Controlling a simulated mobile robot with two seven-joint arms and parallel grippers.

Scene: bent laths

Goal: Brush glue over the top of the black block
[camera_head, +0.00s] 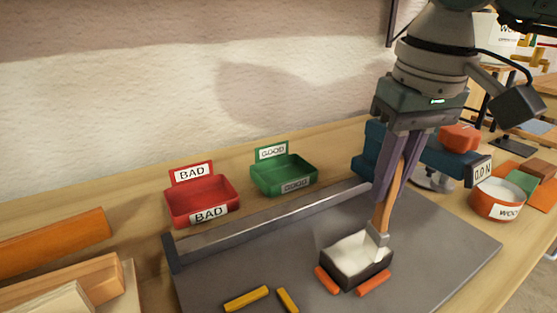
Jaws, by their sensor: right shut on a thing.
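The black block (366,277) sits on the grey board at the lower middle. Its top face looks mostly white, and the dark sides show below. My right gripper (390,190) points down above the block's right part and is shut on the wooden handle of a brush (383,215). The brush is nearly upright, with its pale metal head at the back right edge of the block's top. The bristles are too small to make out, so I cannot tell whether they touch. An orange pot (496,205) with white contents and a partly readable label stands at the right. My left gripper is not in view.
Orange strips (373,284) lie against the block's front sides, and yellow strips (247,298) lie left of it. A metal rail (275,222) edges the grey board (440,240). Behind stand a red BAD tray (185,214) and a green GOOD tray (270,187). A blue scale-like device (370,168) is behind the gripper.

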